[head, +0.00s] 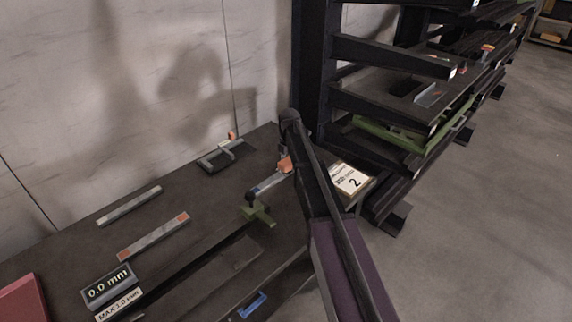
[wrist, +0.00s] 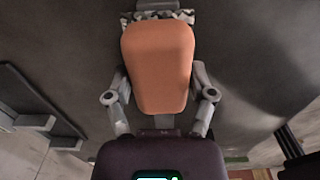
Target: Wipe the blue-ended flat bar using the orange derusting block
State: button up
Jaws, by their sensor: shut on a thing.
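My gripper (wrist: 160,98) is shut on the orange derusting block (wrist: 158,60), which fills the space between its fingers in the wrist view. A speckled grey edge shows just beyond the block. In the head view the orange block (head: 285,164) is at the end of my arm, just above the blue-ended flat bar (head: 268,184). My arm hides part of that bar, and its blue mark shows at the left. I cannot tell whether the block touches the bar.
A green stand (head: 259,214) is beside the blue-ended bar. An orange-ended bar (head: 154,236) and a pale bar (head: 129,206) lie on the dark table to the left. A gauge (head: 108,285) reads 0.0 mm. A dark rack (head: 385,50) stands right.

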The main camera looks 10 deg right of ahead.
aim_at(278, 175)
jog(key=shift+w+d, duration=0.45)
jog(key=shift+d, duration=0.25)
dwell(0.4)
jog(key=shift+s+a+f, duration=0.1)
jog(key=shift+s+a, duration=0.45)
jog(key=shift+a, duration=0.2)
jog(key=shift+s+a, duration=0.55)
jog(key=shift+a, duration=0.2)
jog(key=shift+s+a, duration=0.1)
jog(key=shift+a, duration=0.05)
jog(key=shift+s+a, duration=0.5)
jog(key=shift+a, duration=0.2)
jog(key=shift+s+a, duration=0.45)
jog(key=shift+a, duration=0.25)
jog(key=shift+r, duration=0.2)
